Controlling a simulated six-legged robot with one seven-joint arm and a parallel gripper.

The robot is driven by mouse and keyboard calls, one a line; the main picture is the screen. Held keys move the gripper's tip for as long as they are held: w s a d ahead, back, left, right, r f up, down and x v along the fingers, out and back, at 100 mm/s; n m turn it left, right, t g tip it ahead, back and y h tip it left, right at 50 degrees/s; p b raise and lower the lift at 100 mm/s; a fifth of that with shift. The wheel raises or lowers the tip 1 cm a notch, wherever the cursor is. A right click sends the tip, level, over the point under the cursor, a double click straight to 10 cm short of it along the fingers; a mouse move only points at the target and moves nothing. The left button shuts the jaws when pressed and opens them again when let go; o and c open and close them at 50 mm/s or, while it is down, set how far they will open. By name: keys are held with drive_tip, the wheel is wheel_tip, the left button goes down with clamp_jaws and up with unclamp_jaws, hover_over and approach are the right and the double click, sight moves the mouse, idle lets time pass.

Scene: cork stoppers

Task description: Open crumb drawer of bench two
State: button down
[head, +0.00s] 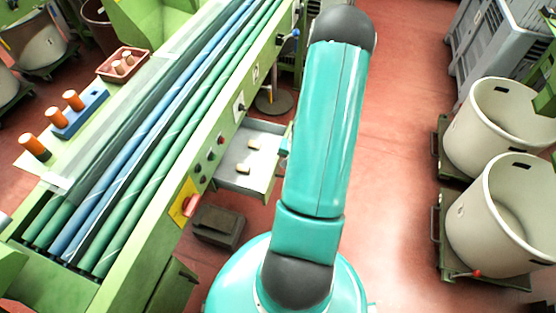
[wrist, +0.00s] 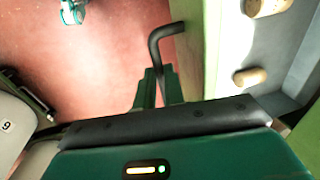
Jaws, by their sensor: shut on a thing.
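The crumb drawer (head: 266,160) stands pulled out from the side of the green bench (head: 165,185) in the head view. It is a grey tray with two corks (head: 254,144) in it. In the wrist view its green front (wrist: 212,45) runs alongside a black bent handle (wrist: 167,32). My gripper (wrist: 158,88) is shut on the handle. One end of the handle shows beyond the fingers, and part of it is hidden by them. In the head view my arm hides most of the gripper and the drawer's outer right side.
A dark box (head: 218,226) stands on the floor below the bench panel. Two cream bins (head: 500,215) on dollies and grey crates (head: 495,45) stand at the right. Red floor (head: 400,150) between them and my arm is clear.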

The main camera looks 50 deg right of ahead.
drive_tip(key=shift+s+d, duration=0.15)
drive_tip(key=shift+s, duration=0.3)
drive_tip(key=c, duration=1.5)
unclamp_jaws()
drive_tip(key=r, duration=0.4)
drive_tip(key=s+r, duration=0.1)
drive_tip(key=r, duration=0.4)
drive_tip(key=s+d+r, duration=0.1)
drive_tip(key=r, duration=0.3)
drive_tip(key=shift+s+r, duration=0.2)
drive_tip(key=shift+r, duration=0.1)
